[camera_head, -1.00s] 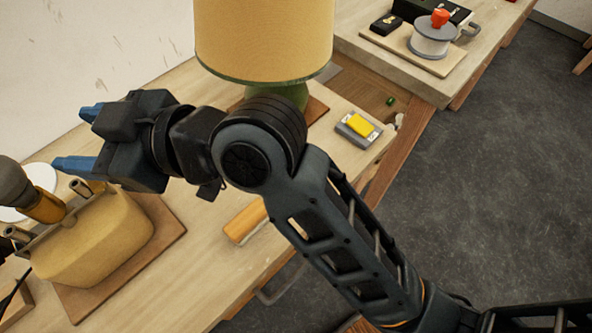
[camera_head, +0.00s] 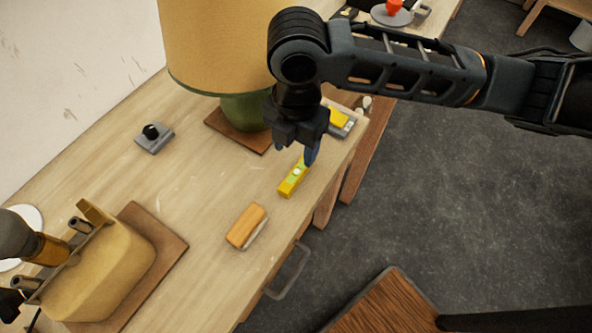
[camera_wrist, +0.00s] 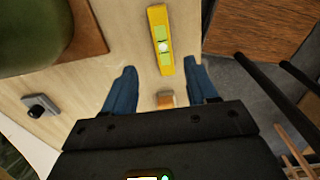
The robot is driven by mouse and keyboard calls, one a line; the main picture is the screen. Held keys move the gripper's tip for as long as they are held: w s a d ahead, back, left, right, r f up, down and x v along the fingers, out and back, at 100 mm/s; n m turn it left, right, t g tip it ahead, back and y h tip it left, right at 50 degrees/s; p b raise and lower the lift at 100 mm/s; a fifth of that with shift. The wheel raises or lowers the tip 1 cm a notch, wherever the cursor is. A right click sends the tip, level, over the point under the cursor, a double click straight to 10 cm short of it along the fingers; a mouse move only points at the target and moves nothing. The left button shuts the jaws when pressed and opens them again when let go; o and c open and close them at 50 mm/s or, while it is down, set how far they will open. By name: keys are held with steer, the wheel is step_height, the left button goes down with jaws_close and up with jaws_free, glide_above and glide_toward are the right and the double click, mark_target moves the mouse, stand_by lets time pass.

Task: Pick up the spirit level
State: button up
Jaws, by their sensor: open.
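The spirit level (camera_head: 291,182) is a small yellow bar with a green vial, lying on the wooden workbench (camera_head: 190,215) near its front edge. My gripper (camera_head: 311,155) points down over the level's far end and hides part of it. In the wrist view the whole level (camera_wrist: 161,40) shows ahead of my gripper (camera_wrist: 160,82), in line with the gap between the blue fingers. The fingers are apart with nothing between them. I cannot tell exactly how high the fingertips are above the bench.
An orange-topped block (camera_head: 246,226) lies close to the level. A green-based lamp (camera_head: 243,112) stands behind on a brown board. A grey switch box (camera_head: 154,137) sits further left. A yellow bag-like tool holder (camera_head: 105,268) stands at lower left. A stool (camera_head: 385,305) is on the floor.

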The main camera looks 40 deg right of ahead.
mark_target(297, 172)
steer(key=shift+s+d+f, duration=0.15)
steer(key=shift+d+f, duration=0.1)
steer(key=shift+d, duration=0.05)
steer(key=shift+f, duration=0.4)
steer(key=shift+a+f+p, duration=0.15)
steer(key=shift+f+p, duration=0.2)
steer(key=shift+f, duration=1.3)
steer(key=shift+a+f+p, duration=0.1)
steer(key=shift+f+p, duration=0.25)
steer(key=shift+f, duration=1.3)
jaws_close()
